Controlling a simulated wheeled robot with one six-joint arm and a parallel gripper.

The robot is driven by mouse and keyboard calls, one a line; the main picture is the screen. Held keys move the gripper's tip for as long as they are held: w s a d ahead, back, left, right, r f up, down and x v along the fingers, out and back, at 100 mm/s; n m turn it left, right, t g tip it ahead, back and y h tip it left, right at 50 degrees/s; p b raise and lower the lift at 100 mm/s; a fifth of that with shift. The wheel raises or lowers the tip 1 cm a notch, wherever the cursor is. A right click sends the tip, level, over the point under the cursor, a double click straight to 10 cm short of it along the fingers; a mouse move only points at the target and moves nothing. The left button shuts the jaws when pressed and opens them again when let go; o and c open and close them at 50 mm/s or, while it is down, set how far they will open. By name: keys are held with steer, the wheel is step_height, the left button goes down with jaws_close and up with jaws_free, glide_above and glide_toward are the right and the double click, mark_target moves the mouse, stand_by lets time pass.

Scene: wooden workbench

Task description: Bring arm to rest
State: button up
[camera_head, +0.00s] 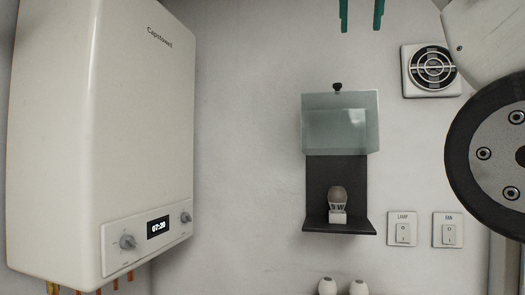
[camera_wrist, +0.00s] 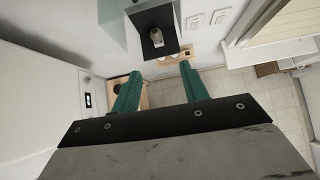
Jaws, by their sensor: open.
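My gripper (camera_head: 361,14) shows at the top edge of the head view as two green fingertips pointing down, apart from each other with only wall behind them. In the wrist view my gripper (camera_wrist: 160,70) has both green fingers spread wide. It is open and nothing is between the fingers. A large grey and black round joint of my arm fills the right edge of the head view.
A white boiler (camera_head: 105,130) juts out at left. A dark wall shelf (camera_head: 322,180) with a raised clear cover (camera_head: 340,130) holds a small rounded grey object (camera_head: 338,196). LAMP switch (camera_head: 402,230), FAN switch (camera_head: 447,231) and vent fan (camera_head: 432,69) are on the wall at right.

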steer(key=w+a+f+m+g, duration=0.1)
steer(key=w+a+f+m, duration=0.3)
steer(key=w+f+m, duration=0.5)
step_height(320, 180, down, 14)
steer(key=s+d+m+g+y, duration=0.1)
steer(key=s+d+m+g, duration=0.15)
steer(key=m, duration=0.75)
steer(key=s+d+f+m+g, duration=0.1)
steer(key=s+d+f+m, duration=0.2)
steer(key=s+f, duration=0.6)
steer(key=s+d+f+m+g, duration=0.1)
steer(key=s+d+f+m, duration=0.2)
steer(key=f, duration=1.2)
steer(key=s+d+f+m+g+y, duration=0.1)
steer(key=s+d+f+m+g, duration=0.1)
steer(key=s+f+m, duration=0.5)
steer(key=s+d+f, duration=0.1)
steer(key=s+f, duration=0.4)
steer(key=s, duration=0.3)
steer(key=shift+s+d+f+m, duration=0.15)
steer(key=shift+s+d+m, duration=0.15)
steer(key=shift+m, duration=0.1)
